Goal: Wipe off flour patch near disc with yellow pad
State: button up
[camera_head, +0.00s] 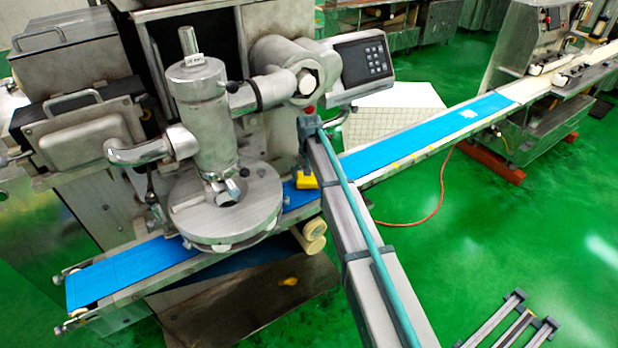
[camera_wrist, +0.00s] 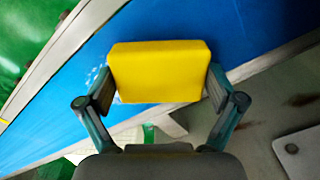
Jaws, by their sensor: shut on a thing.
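The yellow pad (camera_wrist: 159,72) is clamped between the two fingertips of my gripper (camera_wrist: 159,88) in the wrist view, over the blue belt (camera_wrist: 262,25). A faint white flour patch (camera_wrist: 92,78) shows on the belt just left of the pad; the pad may hide part of it. In the head view the yellow pad (camera_head: 307,182) is at the belt, right of the round metal disc (camera_head: 226,206). My arm hides most of the gripper there. I cannot tell whether the pad touches the belt.
Another white patch (camera_head: 467,115) lies farther right on the blue belt. The metal cylinder (camera_head: 200,115) stands above the disc, and a control panel (camera_head: 361,62) juts out above the belt. A yellow-orange thing (camera_head: 288,281) lies on the dark plate below.

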jog(key=shift+f, duration=0.75)
jog(key=shift+w+d, duration=1.15)
jog(key=shift+d, duration=0.35)
jog(key=shift+w+d, duration=1.15)
jog(key=shift+d, duration=0.4)
jog(key=shift+w+d, duration=1.15)
jog(key=shift+d, duration=0.35)
jog(key=shift+s+a+f, duration=0.1)
jog(key=shift+s+a, duration=1.3)
jog(key=shift+a, duration=0.3)
jog(key=shift+s+a+r+p, duration=0.1)
jog(key=shift+s+a+p, duration=0.05)
jog(key=shift+s+a, duration=0.65)
jog(key=shift+s+a+r+p, duration=0.1)
jog(key=shift+s+a, duration=0.45)
jog(key=shift+a, duration=0.5)
jog(key=shift+s+a+p, duration=0.15)
jog(key=shift+s+a, duration=0.5)
jog(key=shift+a, duration=0.25)
jog(key=shift+a+f, duration=0.15)
